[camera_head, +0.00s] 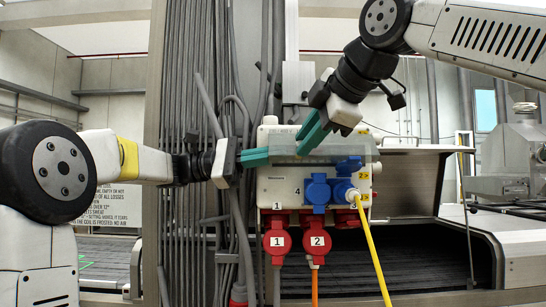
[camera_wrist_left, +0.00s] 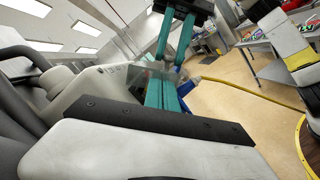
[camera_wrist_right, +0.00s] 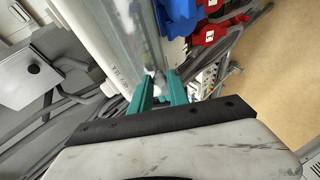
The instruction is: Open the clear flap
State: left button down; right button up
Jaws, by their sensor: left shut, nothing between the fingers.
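The clear flap (camera_head: 350,146) is on the upper front of a pale socket box (camera_head: 275,190) and appears tilted outward, above the blue sockets. It also shows in the right wrist view (camera_wrist_right: 125,30). My left gripper (camera_head: 266,157) is shut and empty at the flap's left end, fingers pointing right. In the left wrist view its fingers (camera_wrist_left: 161,92) lie close together beside the box. My right gripper (camera_head: 301,146) reaches down from the upper right to the flap. Its fingers (camera_wrist_right: 160,88) are apart with a gap between them. I cannot tell whether either gripper touches the flap.
Blue plugs (camera_head: 318,192) and red sockets (camera_head: 277,242) stick out below the flap. A yellow cable (camera_head: 372,250) hangs at the right. Grey pipes (camera_head: 185,120) run up at the left of the box. A metal machine (camera_head: 420,190) stands to the right.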

pick_arm(q)
jog(key=shift+s+d+r+g, duration=0.15)
jog(key=shift+s+r+g, duration=0.1)
jog(key=shift+s+g, duration=0.15)
pick_arm(e)
jog(key=o, duration=0.4)
jog(key=shift+w+d+f, duration=0.1)
jog(key=shift+w+f, duration=0.05)
jog(key=shift+f, duration=0.15)
jog(key=shift+c, duration=0.2)
jog(key=shift+o, duration=0.2)
jog(key=shift+r, duration=0.1)
